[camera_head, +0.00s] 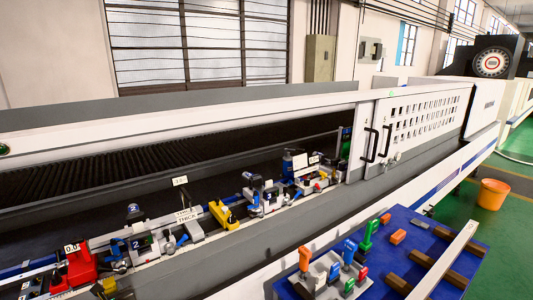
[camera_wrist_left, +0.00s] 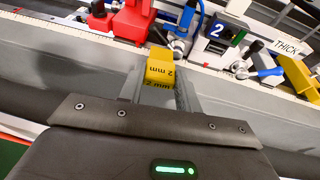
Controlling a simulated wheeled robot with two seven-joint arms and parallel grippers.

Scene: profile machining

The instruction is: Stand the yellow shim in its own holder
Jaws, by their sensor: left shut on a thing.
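The yellow shim (camera_wrist_left: 160,68), marked "2 mm", is between the two fingers of my left gripper (camera_wrist_left: 161,84) in the left wrist view. The gripper is shut on it. In the head view the yellow shim (camera_head: 108,285) shows small at the bottom left edge, by the front of the machine bed. Several coloured handles stand in a grey holder block (camera_head: 326,290) on the blue table at the lower right. I cannot tell which slot there belongs to the yellow shim. My right gripper is not in view.
A red stop block (camera_head: 78,268) and clamp units (camera_head: 145,243) line the machine rail. A yellow piece (camera_head: 224,215) sits further along it. An orange bucket (camera_head: 492,193) stands on the floor.

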